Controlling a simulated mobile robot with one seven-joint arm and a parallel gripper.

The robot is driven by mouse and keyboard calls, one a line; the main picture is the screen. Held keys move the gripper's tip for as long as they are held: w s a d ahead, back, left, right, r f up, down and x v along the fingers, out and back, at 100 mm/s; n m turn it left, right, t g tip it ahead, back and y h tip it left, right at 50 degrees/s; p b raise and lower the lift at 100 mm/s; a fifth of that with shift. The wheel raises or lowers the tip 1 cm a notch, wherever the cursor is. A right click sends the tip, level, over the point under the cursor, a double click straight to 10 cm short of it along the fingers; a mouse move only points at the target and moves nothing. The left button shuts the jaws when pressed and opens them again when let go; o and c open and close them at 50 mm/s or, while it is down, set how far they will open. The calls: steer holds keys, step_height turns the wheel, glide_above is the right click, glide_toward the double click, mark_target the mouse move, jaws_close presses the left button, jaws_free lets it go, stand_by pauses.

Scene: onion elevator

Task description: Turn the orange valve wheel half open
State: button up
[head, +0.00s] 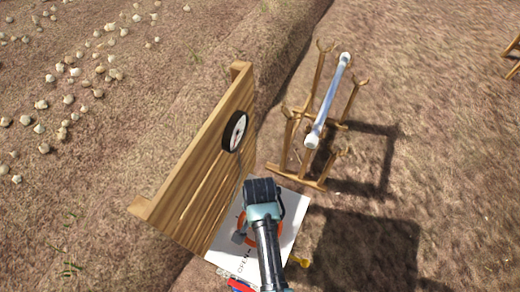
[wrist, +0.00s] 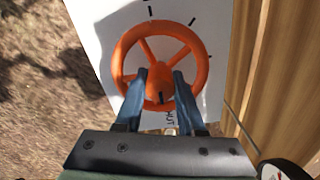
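The orange valve wheel (wrist: 195,41) is mounted on a white panel (wrist: 90,22) with black tick marks around the rim and partly hidden lettering ending in "HUT" below it. A black mark shows on the lower part of the wheel, between my fingers. My gripper (wrist: 160,80) is open, its two blue-grey fingers apart over the wheel's lower half; I cannot tell whether they touch it. In the head view, my gripper (head: 262,188) hides much of the wheel (head: 241,222) on the white panel (head: 291,214).
A wooden rack (head: 318,120) holding a pale bar (head: 328,103) is behind to the right. Open soil lies right.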

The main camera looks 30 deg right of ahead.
jaws_close()
steer(key=n+p, duration=0.1)
steer(key=n, duration=0.3)
steer(key=shift+r+p, duration=0.1)
steer(key=shift+p, duration=0.25)
steer(key=n+p, duration=0.1)
steer(key=n, duration=0.3)
steer(key=n+p, duration=0.1)
steer(key=n, duration=0.8)
steer(key=shift+n+p, duration=0.3)
steer(key=shift+p, duration=0.05)
